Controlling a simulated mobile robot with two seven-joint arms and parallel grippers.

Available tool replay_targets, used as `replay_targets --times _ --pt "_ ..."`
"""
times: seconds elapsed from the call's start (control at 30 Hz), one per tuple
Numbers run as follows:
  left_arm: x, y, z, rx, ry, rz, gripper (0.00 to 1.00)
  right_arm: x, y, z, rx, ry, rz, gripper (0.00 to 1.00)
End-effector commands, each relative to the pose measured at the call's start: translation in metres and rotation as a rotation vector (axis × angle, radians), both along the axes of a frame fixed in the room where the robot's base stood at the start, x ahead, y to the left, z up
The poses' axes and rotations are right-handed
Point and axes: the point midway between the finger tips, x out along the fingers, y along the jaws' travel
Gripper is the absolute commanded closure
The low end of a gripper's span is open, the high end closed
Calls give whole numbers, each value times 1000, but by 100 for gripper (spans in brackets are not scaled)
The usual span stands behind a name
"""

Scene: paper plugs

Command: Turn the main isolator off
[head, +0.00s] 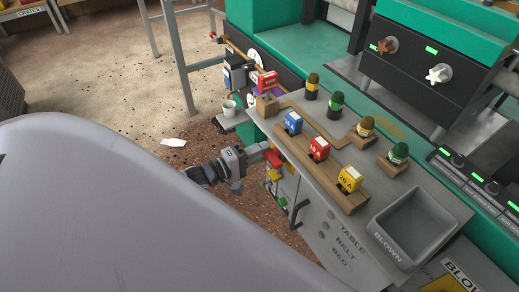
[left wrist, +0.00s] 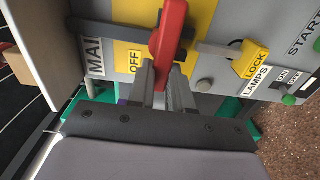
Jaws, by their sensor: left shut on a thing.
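The main isolator's red handle (left wrist: 170,32) is in the left wrist view, on a grey and yellow panel (left wrist: 225,20). A yellow "OFF" label (left wrist: 134,62) is just left of it, and a white label reading "MAI" (left wrist: 96,57) is further left. My left gripper (left wrist: 165,78) is shut on the handle's near end. In the head view my left gripper (head: 262,152) reaches the front side of the grey bench, by small red and yellow parts (head: 273,160). The gripper hides part of the handle's mount. My right gripper is not in view.
Blue, red and yellow plugs (head: 319,149) stand on the bench top beside a grey "BLOWN" bin (head: 412,225).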

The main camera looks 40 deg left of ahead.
Motion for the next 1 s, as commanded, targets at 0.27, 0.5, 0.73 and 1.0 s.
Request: replay_targets --times 0.27,0.5,0.73,1.0 --pt "3 -1 3 -39 8 0 100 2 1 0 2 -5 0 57" --pt "3 -1 3 -42 8 0 100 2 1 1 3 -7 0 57" --pt "2 -1 2 -41 8 0 55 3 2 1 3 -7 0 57" --pt "0 0 0 -36 12 0 55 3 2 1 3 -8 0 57"
